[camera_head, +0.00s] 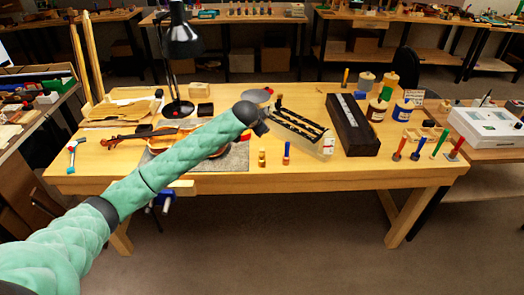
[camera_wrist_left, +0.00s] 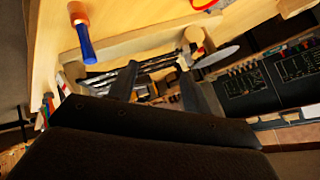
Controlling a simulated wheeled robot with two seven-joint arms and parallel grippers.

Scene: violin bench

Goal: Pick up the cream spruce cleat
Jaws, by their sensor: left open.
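I cannot single out the cream spruce cleat with certainty. A pale wooden block (camera_head: 200,90) lies at the back of the bench, and small pale wooden pieces (camera_head: 412,135) lie at the right. My left gripper (camera_head: 268,118) is at the left end of a tool tray (camera_head: 327,144), its fingers hardly visible in the head view. In the left wrist view, the two dark fingers of my left gripper (camera_wrist_left: 162,88) stand wide apart with nothing held between them. The tray's dark tools (camera_wrist_left: 150,68) show beyond the fingers. My right gripper is not in view.
A long dark case (camera_head: 352,126) lies right of the tray, with jars (camera_head: 377,110) beyond. A violin body and a black lamp (camera_head: 182,40) are at left.

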